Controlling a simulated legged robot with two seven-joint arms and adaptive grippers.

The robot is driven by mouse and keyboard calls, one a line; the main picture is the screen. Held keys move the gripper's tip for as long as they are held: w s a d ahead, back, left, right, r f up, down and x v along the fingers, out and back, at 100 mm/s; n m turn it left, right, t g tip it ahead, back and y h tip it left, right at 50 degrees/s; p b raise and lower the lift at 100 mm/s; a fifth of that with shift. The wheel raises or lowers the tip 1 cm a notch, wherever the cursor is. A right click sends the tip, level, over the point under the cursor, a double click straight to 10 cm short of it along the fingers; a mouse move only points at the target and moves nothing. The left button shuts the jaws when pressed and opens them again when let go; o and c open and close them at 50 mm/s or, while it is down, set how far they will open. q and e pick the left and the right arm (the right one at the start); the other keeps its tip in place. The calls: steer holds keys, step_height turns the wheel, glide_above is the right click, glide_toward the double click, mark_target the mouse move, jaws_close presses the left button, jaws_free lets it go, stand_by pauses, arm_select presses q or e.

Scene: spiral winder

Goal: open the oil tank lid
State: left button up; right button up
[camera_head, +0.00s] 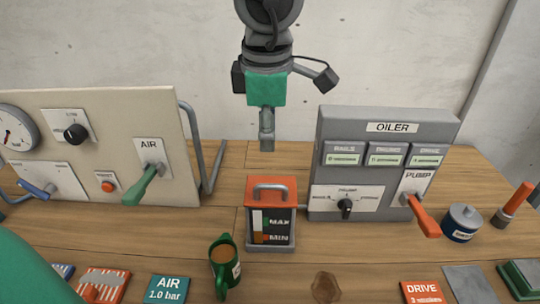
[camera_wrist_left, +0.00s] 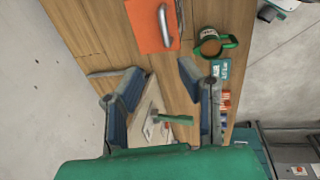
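The oil tank (camera_head: 272,242) is a small grey box with a MAX/MIN gauge on its front, standing in the middle of the table. Its orange lid (camera_head: 289,201) lies closed on top, with a grey bar handle (camera_head: 270,187) across it. In the left wrist view the orange lid (camera_wrist_left: 143,38) and its handle (camera_wrist_left: 164,25) are at the top, beyond the fingertips. My left gripper (camera_wrist_left: 160,72) is open and empty, its two blue-grey fingers apart and clear of the lid. In the head view only my green left arm shows at lower left. My right gripper is not seen.
A green mug (camera_head: 223,268) stands just in front-left of the tank. The AIR panel (camera_head: 120,125) is left, the grey OILER box (camera_head: 330,150) right. A grey nozzle (camera_head: 267,130) hangs behind the tank. A small blue-and-white can (camera_head: 462,224) stands right.

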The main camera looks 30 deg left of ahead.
arm_select(q)
steer(key=b, duration=0.1)
glide_above(272, 185)
steer(key=d, duration=0.2)
steer(key=f, duration=0.8)
steer(key=shift+s+a, duration=0.1)
steer(key=shift+s, duration=0.3)
steer(key=a+f, duration=0.1)
steer(key=f, duration=0.2)
steer(key=a+f+b, duration=0.1)
steer(key=shift+w+a+f, duration=0.3)
steer(key=shift+a+f, duration=0.25)
steer(key=shift+w+d, duration=0.1)
steer(key=shift+d+r, duration=0.1)
steer(key=shift+d, duration=0.9)
jaws_close()
steer(key=shift+a, duration=0.35)
steer(key=shift+p, duration=0.3)
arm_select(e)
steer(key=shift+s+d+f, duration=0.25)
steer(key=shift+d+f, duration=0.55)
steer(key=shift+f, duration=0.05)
